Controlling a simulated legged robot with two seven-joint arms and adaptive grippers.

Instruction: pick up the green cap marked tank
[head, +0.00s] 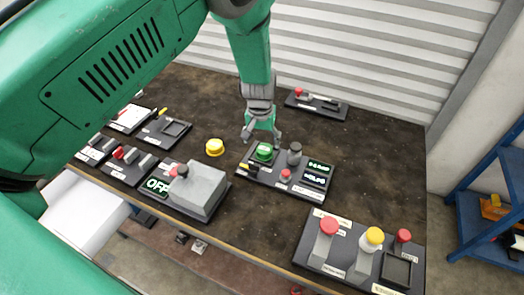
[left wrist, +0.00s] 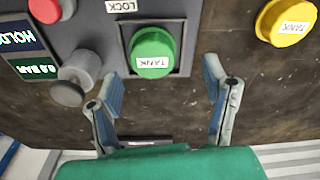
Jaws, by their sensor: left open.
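The green cap marked TANK (head: 264,151) sits on a dark control panel (head: 297,197) near the middle of the table. In the left wrist view the green cap (left wrist: 152,52) stands in a square recess with its label upside down. My left gripper (head: 263,137) points down just behind the cap. In the left wrist view the two fingers of my left gripper (left wrist: 165,95) are spread apart, with the cap ahead of the gap between them and nothing held. My right gripper does not show.
On the same panel are a grey knob (head: 294,154), a small red button (head: 285,175) and lit displays (head: 318,172). A yellow cap (head: 215,147) lies left of the panel. A panel with red and yellow-topped posts (head: 339,271) stands front right. The table behind is mostly clear.

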